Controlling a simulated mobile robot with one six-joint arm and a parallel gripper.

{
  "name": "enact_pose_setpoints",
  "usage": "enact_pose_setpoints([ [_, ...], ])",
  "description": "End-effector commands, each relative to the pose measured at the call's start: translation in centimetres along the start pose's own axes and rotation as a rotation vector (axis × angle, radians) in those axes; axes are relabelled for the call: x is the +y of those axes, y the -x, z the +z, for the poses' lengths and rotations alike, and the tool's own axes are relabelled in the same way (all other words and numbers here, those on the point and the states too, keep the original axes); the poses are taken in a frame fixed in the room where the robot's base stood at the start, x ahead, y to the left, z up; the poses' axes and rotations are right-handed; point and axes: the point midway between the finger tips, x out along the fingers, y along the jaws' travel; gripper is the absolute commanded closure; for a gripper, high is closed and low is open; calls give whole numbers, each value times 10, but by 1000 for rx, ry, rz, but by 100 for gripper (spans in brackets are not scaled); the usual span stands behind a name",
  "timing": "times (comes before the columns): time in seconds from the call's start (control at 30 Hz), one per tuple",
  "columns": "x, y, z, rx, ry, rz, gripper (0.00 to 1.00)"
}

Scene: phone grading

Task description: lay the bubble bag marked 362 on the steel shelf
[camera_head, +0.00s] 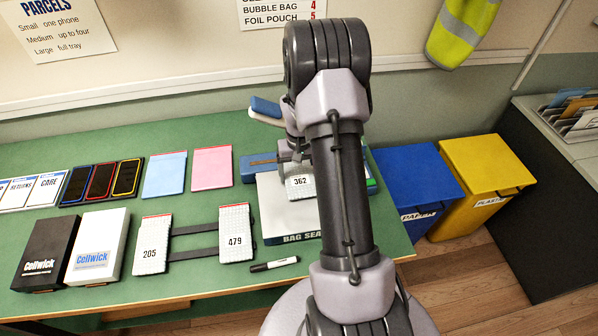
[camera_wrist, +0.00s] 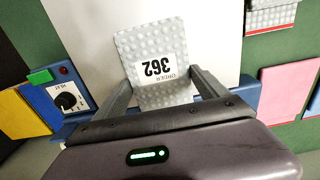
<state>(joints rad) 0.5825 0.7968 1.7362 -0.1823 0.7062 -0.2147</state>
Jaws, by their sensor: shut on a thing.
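The bubble bag marked 362 (camera_head: 300,186) is grey and bubbled with a white label. In the wrist view the bag (camera_wrist: 132,44) lies between my two fingers, its label upside down. My gripper (camera_head: 291,158) is shut on it, and the fingers (camera_wrist: 160,79) touch its sides. The bag is over the pale flat plate (camera_head: 272,205) of the bag sealer, which also shows in the wrist view (camera_wrist: 85,25). I cannot tell whether the bag touches the plate. No separate steel shelf is clearly seen; my arm hides part of the sealer.
Bubble bags 205 (camera_head: 152,243) and 479 (camera_head: 236,234) lie left of the sealer. A black marker (camera_head: 274,264) lies in front. Cellwick boxes (camera_head: 97,247), phones and coloured pouches fill the left. Blue (camera_head: 415,180) and yellow (camera_head: 482,170) bins stand right of the green table.

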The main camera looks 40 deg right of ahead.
Motion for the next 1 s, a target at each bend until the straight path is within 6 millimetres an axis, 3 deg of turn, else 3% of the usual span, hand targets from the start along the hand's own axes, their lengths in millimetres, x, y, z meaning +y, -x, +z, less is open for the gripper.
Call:
enact_pose_setpoints([
  [0.9, 0, -4, 0, 1, 0, 0, 66],
  [0.93, 0, -4, 0, 1, 0, 0, 15],
  [1.0, 0, -4, 0, 1, 0, 0, 1],
])
